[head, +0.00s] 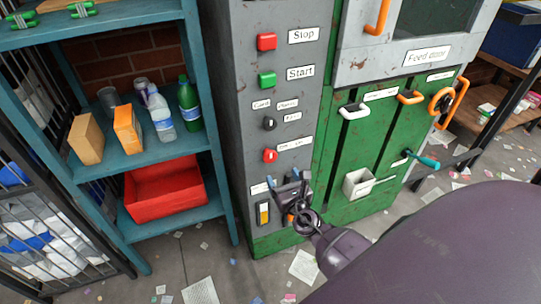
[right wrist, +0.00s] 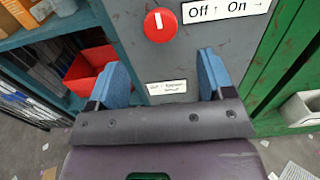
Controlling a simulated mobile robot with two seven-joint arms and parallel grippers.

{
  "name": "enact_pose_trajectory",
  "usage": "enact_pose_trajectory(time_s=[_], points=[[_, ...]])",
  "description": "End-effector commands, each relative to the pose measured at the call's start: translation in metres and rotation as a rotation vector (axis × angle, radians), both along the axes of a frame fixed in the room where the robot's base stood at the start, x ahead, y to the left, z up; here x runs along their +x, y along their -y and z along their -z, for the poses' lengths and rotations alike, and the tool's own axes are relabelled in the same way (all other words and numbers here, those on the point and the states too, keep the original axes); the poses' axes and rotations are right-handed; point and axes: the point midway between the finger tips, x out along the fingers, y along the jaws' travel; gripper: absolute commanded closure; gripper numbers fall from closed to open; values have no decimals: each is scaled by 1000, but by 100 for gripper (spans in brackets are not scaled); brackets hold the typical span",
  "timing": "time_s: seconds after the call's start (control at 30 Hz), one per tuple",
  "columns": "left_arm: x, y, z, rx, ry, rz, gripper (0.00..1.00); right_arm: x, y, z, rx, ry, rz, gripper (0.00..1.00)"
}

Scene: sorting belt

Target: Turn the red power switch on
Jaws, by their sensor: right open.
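The red power switch (head: 270,156) is a round knob on the grey control panel, beside a white label. In the right wrist view the red knob (right wrist: 160,25) has a white line standing upright, under the "Off" arrow pointing up; the label (right wrist: 225,9) reads "Off ↑ On →". My right gripper (head: 290,182) is just below the knob in the head view. In the right wrist view the right gripper (right wrist: 162,62) is open, its two blue fingers apart and empty, with the knob beyond the tips, roughly centred between them. My left gripper is not in view.
Above the knob are a black selector (head: 269,123), a green Start button (head: 267,80) and a red Stop button (head: 266,42). A yellow-and-white switch (head: 264,214) sits below. A teal shelf (head: 150,160) with a red bin (head: 165,190) stands left; green machine doors (head: 385,140) are right.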

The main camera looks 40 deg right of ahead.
Motion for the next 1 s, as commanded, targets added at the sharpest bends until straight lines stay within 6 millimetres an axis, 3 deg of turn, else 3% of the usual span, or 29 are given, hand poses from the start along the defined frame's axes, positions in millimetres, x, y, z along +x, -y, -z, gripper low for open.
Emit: enact_pose_trajectory(time_s=[0.6, 1.0], points=[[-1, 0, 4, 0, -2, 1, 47, 86, 20, 0, 2, 1, 1, 25], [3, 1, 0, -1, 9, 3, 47, 102, 25, 0, 3, 1, 1, 25]])
